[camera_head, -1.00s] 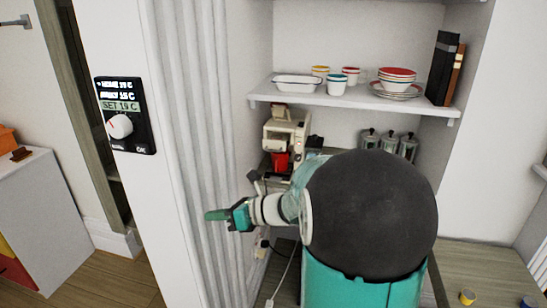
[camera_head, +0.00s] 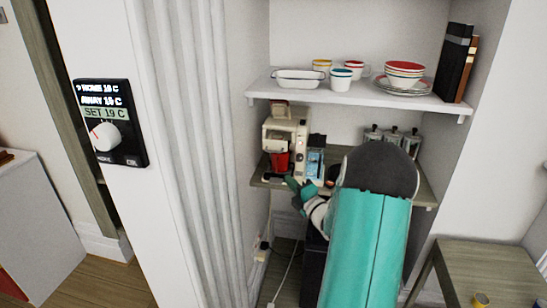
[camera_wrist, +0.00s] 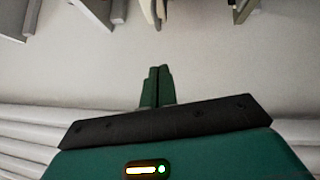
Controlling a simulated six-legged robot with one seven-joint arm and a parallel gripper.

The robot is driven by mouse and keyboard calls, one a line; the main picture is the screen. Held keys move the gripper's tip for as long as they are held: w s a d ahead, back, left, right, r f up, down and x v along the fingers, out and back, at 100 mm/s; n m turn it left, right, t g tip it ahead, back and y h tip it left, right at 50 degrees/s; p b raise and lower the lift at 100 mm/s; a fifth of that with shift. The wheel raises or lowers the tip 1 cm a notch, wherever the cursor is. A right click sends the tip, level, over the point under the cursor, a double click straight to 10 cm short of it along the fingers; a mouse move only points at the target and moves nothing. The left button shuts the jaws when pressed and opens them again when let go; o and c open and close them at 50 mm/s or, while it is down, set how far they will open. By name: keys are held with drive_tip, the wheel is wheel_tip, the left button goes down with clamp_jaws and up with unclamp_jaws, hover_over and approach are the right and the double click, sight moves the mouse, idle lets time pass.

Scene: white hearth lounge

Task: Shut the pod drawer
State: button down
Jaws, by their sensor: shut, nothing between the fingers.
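A cream coffee machine (camera_head: 299,128) with a red cup (camera_head: 281,161) at its front stands on the lower wooden shelf (camera_head: 262,176). I cannot clearly make out the pod drawer or how far it stands open; my arm covers part of this shelf. My gripper (camera_head: 292,184) is in front of the shelf's edge, just below and right of the red cup. I cannot tell whether it touches anything. In the wrist view my gripper's green fingers (camera_wrist: 157,84) are together and empty, with a pale wall behind them.
A white upper shelf (camera_head: 355,95) holds bowls, cups, plates and books. Metal-lidded canisters (camera_head: 393,135) stand at the back of the lower shelf. A blue packet (camera_head: 316,163) is beside the machine. A fluted white panel (camera_head: 190,150) borders the left; a white cable (camera_head: 288,270) hangs below.

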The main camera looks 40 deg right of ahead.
sight(284, 151)
drive_tip(key=w+d+r, duration=0.2)
drive_tip(key=w+d, duration=0.2)
drive_tip(key=w, duration=0.8)
drive_tip(key=w+d, duration=0.1)
drive_tip(key=d, duration=0.1)
drive_tip(key=w+d, duration=0.3)
drive_tip(key=d, duration=0.1)
drive_tip(key=shift+w, duration=0.35)
drive_tip(key=shift+w+d+r, duration=0.1)
drive_tip(key=shift+d+r, duration=0.1)
drive_tip(key=shift+d, duration=0.05)
